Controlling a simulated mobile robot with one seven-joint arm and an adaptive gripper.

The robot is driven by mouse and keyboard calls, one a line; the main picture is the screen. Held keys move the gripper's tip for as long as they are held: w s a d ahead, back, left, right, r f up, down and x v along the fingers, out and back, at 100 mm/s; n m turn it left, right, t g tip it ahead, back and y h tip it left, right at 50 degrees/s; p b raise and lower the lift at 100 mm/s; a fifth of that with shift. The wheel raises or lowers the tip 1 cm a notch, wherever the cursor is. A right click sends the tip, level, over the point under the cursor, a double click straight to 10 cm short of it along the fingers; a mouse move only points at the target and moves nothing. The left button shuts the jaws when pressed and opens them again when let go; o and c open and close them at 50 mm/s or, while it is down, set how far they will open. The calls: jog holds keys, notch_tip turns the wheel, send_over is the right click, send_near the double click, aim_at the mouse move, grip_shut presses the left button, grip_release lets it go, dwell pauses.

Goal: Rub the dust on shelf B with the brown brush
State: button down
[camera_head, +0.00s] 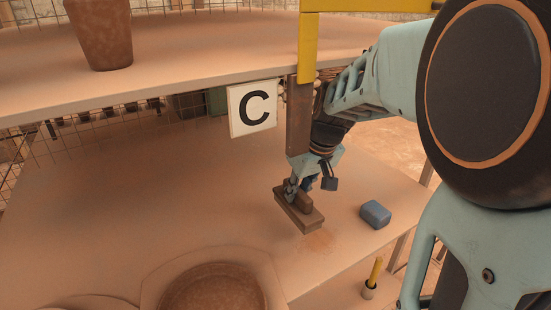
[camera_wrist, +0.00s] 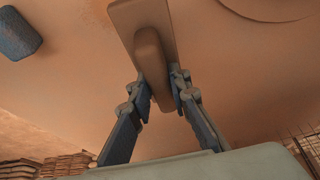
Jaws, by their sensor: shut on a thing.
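The brown brush (camera_head: 297,210) is a flat block with a raised grip. My gripper (camera_head: 300,187) is shut on that grip from above. In the wrist view the brush (camera_wrist: 145,20) sits between my two fingers. It is low over the lower shelf (camera_head: 130,215); I cannot tell whether it touches. A faint orange dust patch (camera_head: 320,243) lies on this shelf, just beyond the brush's lower right end. No letter B shows; a sign with the letter C (camera_head: 252,109) hangs at the upper shelf's edge.
A blue block (camera_head: 375,214) lies right of the brush, near the shelf's right edge. A post (camera_head: 299,115) stands behind my gripper. The upper shelf (camera_head: 190,50) holds a brown pot (camera_head: 101,32). A round brown dish (camera_head: 213,290) is at the front. The left of the lower shelf is clear.

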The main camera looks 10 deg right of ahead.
aim_at(295, 205)
jog(key=shift+w+r, duration=0.25)
jog(key=shift+w, duration=0.3)
jog(key=shift+n, duration=0.3)
jog(key=shift+f+b, duration=2.2)
jog(key=shift+f, duration=0.8)
jog(key=shift+f+b, duration=0.9)
jog(key=shift+f, duration=0.15)
jog(key=shift+r, duration=0.1)
